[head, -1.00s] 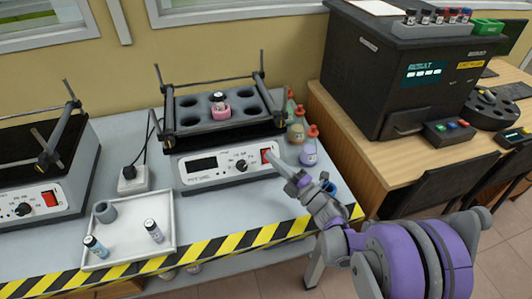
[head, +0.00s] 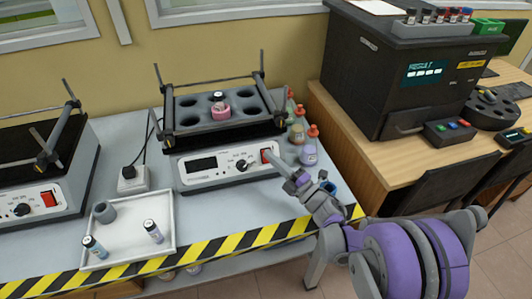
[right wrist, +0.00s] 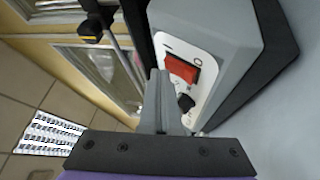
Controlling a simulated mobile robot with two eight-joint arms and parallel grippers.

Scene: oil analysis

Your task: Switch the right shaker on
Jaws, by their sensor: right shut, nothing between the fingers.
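The right shaker (head: 202,164) stands on the grey bench in the middle of the head view. Its front panel has a dark display, a black knob (head: 242,165) and a red switch (head: 266,156) at the right end. A vial with a pink ring (head: 220,109) sits in its rack. My right gripper (head: 272,157) is shut and empty, its tips at the red switch. In the right wrist view the closed fingers (right wrist: 158,78) are beside the red switch (right wrist: 181,69), between the O and I marks. I cannot tell whether they touch it. My left gripper is not in view.
Another shaker (head: 75,190) stands at the left. A white tray (head: 125,257) with vials lies in front. Several capped bottles (head: 309,154) stand just right of the right shaker. A black analyser (head: 385,75) is on the wooden table at right.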

